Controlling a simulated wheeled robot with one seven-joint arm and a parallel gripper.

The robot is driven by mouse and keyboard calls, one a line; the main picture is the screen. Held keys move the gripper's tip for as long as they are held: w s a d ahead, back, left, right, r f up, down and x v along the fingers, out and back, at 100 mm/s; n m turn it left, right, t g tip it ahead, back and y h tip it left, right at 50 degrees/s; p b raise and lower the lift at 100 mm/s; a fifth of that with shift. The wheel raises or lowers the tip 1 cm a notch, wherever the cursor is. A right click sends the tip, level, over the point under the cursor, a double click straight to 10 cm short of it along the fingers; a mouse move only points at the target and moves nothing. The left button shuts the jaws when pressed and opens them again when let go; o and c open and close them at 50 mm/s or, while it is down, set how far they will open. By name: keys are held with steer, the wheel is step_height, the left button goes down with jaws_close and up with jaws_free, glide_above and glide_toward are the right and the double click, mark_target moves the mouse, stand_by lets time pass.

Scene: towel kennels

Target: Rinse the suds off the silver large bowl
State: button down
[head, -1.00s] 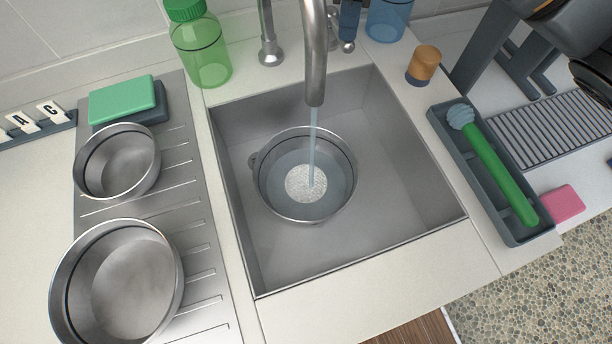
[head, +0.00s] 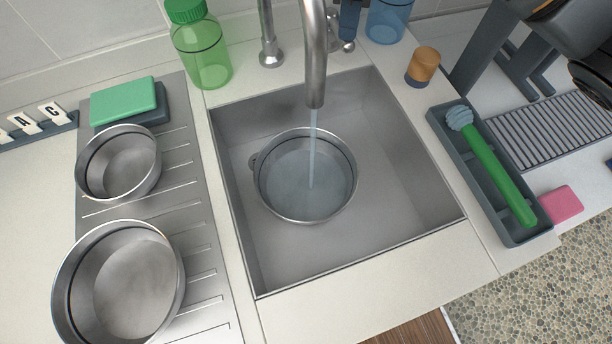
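A silver bowl (head: 348,190) stands upright in the sink under the running tap (head: 314,70). The water stream falls into it, and clear bluish water covers its bottom with no white suds visible. Two other silver bowls rest on the drainboard: a smaller one (head: 92,185) at the back and a wider-looking one (head: 70,300) in front. Both look empty, with no suds visible. I cannot tell for certain from size which bowl is the large one. My gripper's fingers are not in view; only dark arm parts show at the top right.
The sink (head: 300,262) is otherwise empty. A green sponge (head: 123,100) lies on the drainboard. A green bottle (head: 200,50) stands behind. Right of the sink are an orange-topped jar (head: 423,65), a tray (head: 518,232) holding a green-handled brush (head: 497,170), and a pink block (head: 562,203).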

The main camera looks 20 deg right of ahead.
step_height(320, 180, up, 3)
steer(key=p, duration=0.2)
steer(key=shift+r+p, duration=0.15)
steer(key=shift+p, duration=0.25)
steer(key=s+r+p, duration=0.3)
steer(key=r+p, duration=0.2)
steer(key=r, duration=0.1)
steer(key=shift+p, duration=0.4)
